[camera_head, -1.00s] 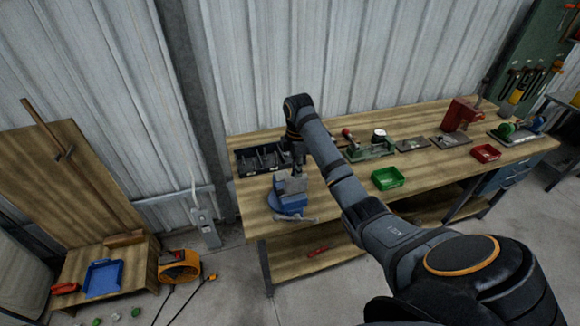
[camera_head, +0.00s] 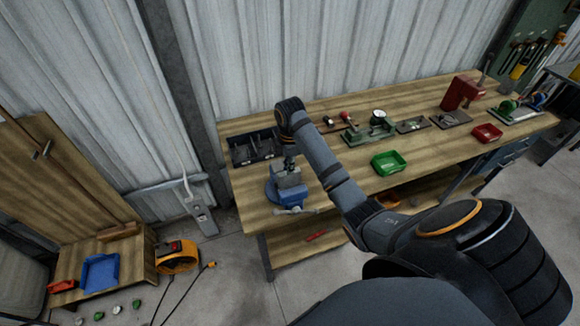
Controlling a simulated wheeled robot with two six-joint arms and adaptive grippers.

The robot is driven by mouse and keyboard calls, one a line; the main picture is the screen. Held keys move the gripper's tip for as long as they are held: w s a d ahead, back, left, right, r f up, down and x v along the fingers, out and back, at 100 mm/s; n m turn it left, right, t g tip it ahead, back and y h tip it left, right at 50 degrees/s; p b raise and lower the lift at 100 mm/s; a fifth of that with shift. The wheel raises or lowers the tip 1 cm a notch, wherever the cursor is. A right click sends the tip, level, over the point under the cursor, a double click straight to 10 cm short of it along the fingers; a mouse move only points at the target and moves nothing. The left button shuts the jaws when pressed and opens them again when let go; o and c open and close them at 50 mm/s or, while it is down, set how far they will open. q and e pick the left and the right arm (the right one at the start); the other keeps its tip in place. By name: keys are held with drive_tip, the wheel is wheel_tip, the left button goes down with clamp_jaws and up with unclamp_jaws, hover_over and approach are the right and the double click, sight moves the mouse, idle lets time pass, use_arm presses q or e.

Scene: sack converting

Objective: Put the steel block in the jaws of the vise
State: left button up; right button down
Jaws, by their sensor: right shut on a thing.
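The blue vise (camera_head: 287,194) stands at the left front of the wooden workbench. My right arm reaches across the bench from the lower right, and my right gripper (camera_head: 289,160) points down right over the vise jaws. It is shut on the steel block, a small grey shape (camera_head: 289,176) at the jaws, partly hidden by the gripper. I cannot tell whether the block is between the jaws or just above them. My left gripper is not in view.
A black divided bin (camera_head: 240,152) sits behind the vise at the left. A green tray (camera_head: 388,162), a green fixture (camera_head: 370,132), a red tray (camera_head: 487,133) and a red machine (camera_head: 463,93) stand further right. Bare bench top (camera_head: 335,193) lies right of the vise.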

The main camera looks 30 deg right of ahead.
drive_tip(key=c, duration=1.8)
unclamp_jaws()
drive_tip(key=shift+s+a+f, duration=0.1)
drive_tip(key=shift+s+f, duration=0.2)
drive_tip(key=shift+f, duration=0.2)
drive_tip(key=shift+s+a+f, duration=0.1)
drive_tip(key=shift+s+f, duration=0.2)
drive_tip(key=shift+f, duration=0.2)
drive_tip(key=shift+o, duration=1.6)
drive_tip(key=shift+w+d+f, duration=0.15)
drive_tip(key=shift+w+f, duration=0.05)
drive_tip(key=shift+f, duration=0.05)
drive_tip(key=shift+w+d+f+g, duration=0.15)
drive_tip(key=shift+w+f+g, duration=0.15)
drive_tip(key=shift+w, duration=0.15)
drive_tip(key=shift+w+f, duration=0.15)
drive_tip(key=shift+w, duration=0.2)
drive_tip(key=shift+d, duration=0.1)
drive_tip(key=shift+s, duration=0.15)
drive_tip(key=shift+s+r, duration=0.3)
drive_tip(key=shift+r, duration=0.05)
drive_tip(key=shift+s+r, duration=0.15)
drive_tip(key=shift+s, duration=0.1)
drive_tip(key=shift+w, duration=0.3)
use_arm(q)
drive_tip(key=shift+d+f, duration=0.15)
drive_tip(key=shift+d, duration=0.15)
